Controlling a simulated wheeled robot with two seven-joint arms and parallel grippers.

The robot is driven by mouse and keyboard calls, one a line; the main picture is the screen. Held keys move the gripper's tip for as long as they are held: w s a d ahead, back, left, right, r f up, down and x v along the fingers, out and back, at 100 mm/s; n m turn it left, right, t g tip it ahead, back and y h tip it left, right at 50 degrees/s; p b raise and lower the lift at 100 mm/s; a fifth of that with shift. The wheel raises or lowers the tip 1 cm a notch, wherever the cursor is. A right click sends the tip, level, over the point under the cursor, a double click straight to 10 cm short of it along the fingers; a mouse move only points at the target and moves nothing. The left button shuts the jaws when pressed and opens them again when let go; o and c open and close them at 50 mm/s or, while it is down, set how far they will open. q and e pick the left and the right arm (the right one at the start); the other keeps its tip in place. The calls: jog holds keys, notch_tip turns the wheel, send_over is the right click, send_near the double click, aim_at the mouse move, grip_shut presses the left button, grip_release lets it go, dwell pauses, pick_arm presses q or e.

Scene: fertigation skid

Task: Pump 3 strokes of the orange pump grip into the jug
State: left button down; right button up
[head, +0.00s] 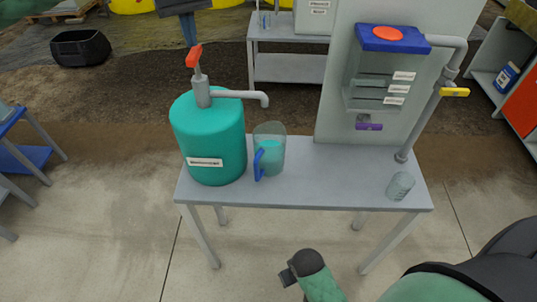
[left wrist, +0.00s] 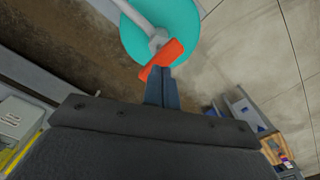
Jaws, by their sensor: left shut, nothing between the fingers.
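The orange pump grip (head: 194,56) tops the pump rod of a teal tank (head: 208,140) on the grey bench. The grip also shows in the left wrist view (left wrist: 164,58). The rod shows between grip and pump collar. The grey spout (head: 240,94) reaches right, its tip above the clear jug (head: 272,142). The jug stands upright, with a blue handle and teal liquid in its lower part. My left gripper (head: 191,44) is shut and empty, fingertips pointing down at the grip. They touch it or are very near; I cannot tell which. My right gripper is not in view.
A panel unit with a blue top and red cap (head: 402,34), a pipe with a yellow handle (head: 454,92) and a purple valve handle (head: 369,127) stands at the right. A clear cup (head: 400,186) is at the bench's right. The front middle of the bench (head: 320,190) is bare.

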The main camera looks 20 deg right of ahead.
aim_at(193, 52)
pick_arm(q)
jog(key=shift+f, duration=0.35)
jog(key=shift+f+b, duration=0.35)
jog(key=shift+b, duration=0.15)
jog(key=shift+f+b, duration=1.75)
jog(key=shift+f, duration=0.3)
jog(key=shift+r, duration=0.2)
jog(key=shift+r+p, duration=0.55)
jog(key=shift+r, duration=2.1)
jog(key=shift+r+p, duration=0.5)
jog(key=shift+r, duration=2.5)
